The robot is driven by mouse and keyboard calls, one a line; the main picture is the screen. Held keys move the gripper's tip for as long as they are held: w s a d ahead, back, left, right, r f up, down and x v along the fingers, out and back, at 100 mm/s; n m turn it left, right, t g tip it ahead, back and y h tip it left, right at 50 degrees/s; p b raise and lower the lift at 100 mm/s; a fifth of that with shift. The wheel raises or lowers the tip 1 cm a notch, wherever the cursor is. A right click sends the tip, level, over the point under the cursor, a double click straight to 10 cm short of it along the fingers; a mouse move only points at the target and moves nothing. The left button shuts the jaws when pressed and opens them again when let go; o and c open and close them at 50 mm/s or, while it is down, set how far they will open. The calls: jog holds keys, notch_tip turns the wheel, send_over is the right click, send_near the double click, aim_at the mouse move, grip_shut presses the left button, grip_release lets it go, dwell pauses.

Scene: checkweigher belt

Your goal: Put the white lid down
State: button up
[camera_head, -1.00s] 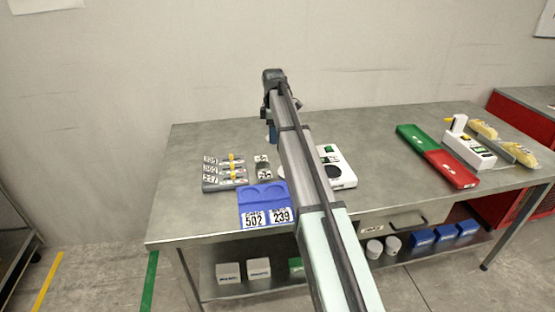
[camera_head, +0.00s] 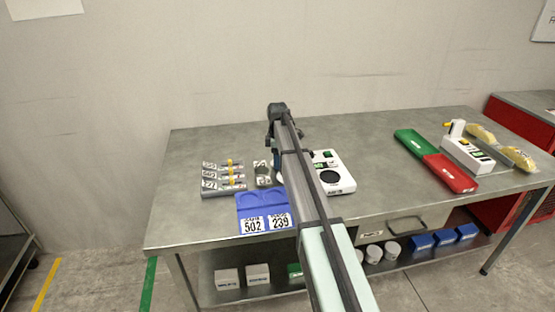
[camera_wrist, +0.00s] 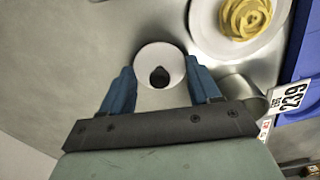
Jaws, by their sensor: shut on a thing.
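The white lid (camera_wrist: 147,56) is a small white disc with a dark drop-shaped mark or knob at its middle. In the wrist view it sits between the blue fingers of my gripper (camera_wrist: 160,68), which is shut on it. A grey surface lies behind it; I cannot tell whether the lid touches that surface. In the head view my arm hides the lid and most of the gripper, over the table (camera_head: 375,130) behind the blue tray (camera_head: 243,212).
The wrist view shows a white-rimmed dish (camera_wrist: 203,35) with a yellow coil, beside a metal cylinder (camera_wrist: 240,88). A grey rack (camera_head: 222,191) stands left, a white scale (camera_head: 343,183) right of my arm. Red (camera_head: 452,174) and green (camera_head: 412,145) trays lie further right. The back table is clear.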

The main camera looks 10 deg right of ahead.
jog(key=shift+f, duration=0.2)
jog(key=o, duration=0.7)
jog(key=shift+o, duration=0.2)
notch_tip(320, 180, up, 12)
jog(key=shift+r, duration=0.1)
dwell(0.4)
